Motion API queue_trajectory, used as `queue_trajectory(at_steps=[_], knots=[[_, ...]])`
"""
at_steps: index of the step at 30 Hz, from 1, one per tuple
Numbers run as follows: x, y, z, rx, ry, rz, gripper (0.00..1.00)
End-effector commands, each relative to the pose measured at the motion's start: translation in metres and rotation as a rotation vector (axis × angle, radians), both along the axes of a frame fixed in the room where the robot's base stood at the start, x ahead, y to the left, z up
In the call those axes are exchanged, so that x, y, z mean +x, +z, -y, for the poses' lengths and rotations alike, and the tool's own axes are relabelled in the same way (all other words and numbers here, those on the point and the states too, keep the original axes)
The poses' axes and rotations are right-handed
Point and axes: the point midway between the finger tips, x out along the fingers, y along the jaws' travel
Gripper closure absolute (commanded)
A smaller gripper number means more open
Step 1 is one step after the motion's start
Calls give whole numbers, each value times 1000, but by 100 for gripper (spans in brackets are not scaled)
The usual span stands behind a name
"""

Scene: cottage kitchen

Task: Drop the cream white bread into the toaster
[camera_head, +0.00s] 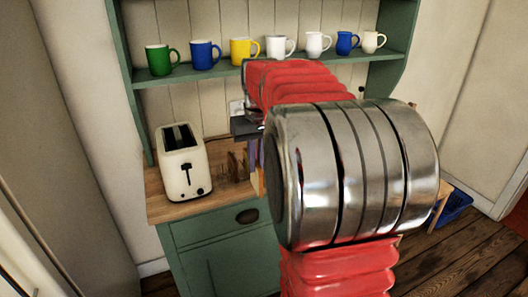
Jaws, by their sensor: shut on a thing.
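The toaster (183,168) is cream with two dark slots on top and a dark lever on its front. It stands upright at the left of the wooden counter, and its slots look empty. My gripper (244,126) is right of the toaster and higher in the picture, mostly hidden behind my arm. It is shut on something. A small pale patch (236,108) beside the dark jaws may be the cream white bread, but its outline is unclear.
A brown rack (236,165) stands on the counter (160,206) right of the toaster. Several mugs, including a green one (159,60) and a yellow one (244,50), line the green shelf (222,68) above. A blue crate (453,206) sits on the floor at right.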

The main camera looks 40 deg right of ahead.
Motion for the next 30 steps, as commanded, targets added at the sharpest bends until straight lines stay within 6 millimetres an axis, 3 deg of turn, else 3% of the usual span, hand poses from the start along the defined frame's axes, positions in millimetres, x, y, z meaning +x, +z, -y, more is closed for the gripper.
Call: queue_trajectory(at_steps=[5, 10, 19, 24, 30], knots=[[24, -27, -20, 1, 18, -3, 97], [50, -62, -53, 2, 53, -5, 97], [89, -136, -145, 1, 173, -3, 97], [95, -173, -205, 0, 263, -2, 97], [94, -200, -253, 1, 340, 1, 97]])
